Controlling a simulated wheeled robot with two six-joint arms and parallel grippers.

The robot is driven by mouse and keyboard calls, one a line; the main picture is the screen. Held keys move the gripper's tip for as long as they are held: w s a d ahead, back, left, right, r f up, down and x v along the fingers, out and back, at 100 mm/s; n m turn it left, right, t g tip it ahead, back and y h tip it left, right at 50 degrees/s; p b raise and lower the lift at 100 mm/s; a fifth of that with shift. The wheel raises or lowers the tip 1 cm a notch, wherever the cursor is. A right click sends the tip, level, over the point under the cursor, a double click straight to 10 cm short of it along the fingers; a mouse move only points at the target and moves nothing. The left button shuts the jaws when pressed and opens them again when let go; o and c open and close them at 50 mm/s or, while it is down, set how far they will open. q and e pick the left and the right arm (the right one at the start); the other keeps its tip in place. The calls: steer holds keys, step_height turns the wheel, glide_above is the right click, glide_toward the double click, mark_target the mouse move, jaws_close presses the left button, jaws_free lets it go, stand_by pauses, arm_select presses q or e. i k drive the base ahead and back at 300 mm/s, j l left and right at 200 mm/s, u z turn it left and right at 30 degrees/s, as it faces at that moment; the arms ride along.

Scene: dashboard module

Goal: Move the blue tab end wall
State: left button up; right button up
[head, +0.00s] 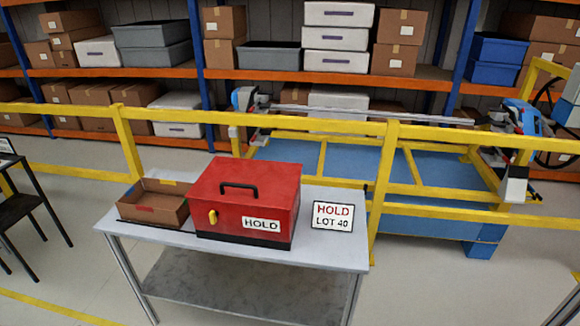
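I cannot make out an end wall with a blue tab. An open brown cardboard box (180,209) sits at the left of the grey table (330,252). A red patch shows on its front side and a small yellow patch near its back rim. Its right end is partly hidden by a red case. Neither of my grippers is in view.
The red case (262,188) has a black handle and a HOLD label. A HOLD LOT 40 sign (332,216) stands to its right. A yellow rail (300,122) runs behind the table, with a blue-and-yellow fixture (425,172) beyond. Shelves line the back.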

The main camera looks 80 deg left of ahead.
mark_target(137, 191)
steer(key=u, duration=1)
steer(key=l+u, duration=0.1)
steer(key=u, duration=2.4)
steer(key=k+u, duration=0.1)
steer(key=u, duration=0.4)
steer(key=i+j+u, duration=0.2)
steer(key=i+u, duration=0.2)
steer(key=i, duration=0.2)
steer(key=i+u, duration=0.45)
steer(key=i+l+u, duration=0.25)
steer(key=i+u, duration=0.15)
steer(key=i, duration=0.25)
steer(key=i+j+u, duration=0.1)
steer(key=i, duration=1.4)
steer(key=i+z, duration=0.25)
steer(key=z, duration=0.15)
steer(key=i+z, duration=0.4)
steer(key=i+j+z, duration=0.15)
steer(key=z, duration=0.25)
steer(key=i+z, duration=0.15)
steer(key=z, duration=0.25)
steer(key=i+j+z, duration=0.1)
steer(key=z, duration=0.3)
steer(key=i+j+z, duration=0.1)
steer(key=z, duration=0.35)
steer(key=i+j+z, duration=0.15)
steer(key=z, duration=0.25)
steer(key=i+j+z, duration=0.1)
steer(key=z, duration=0.3)
steer(key=j, duration=0.05)
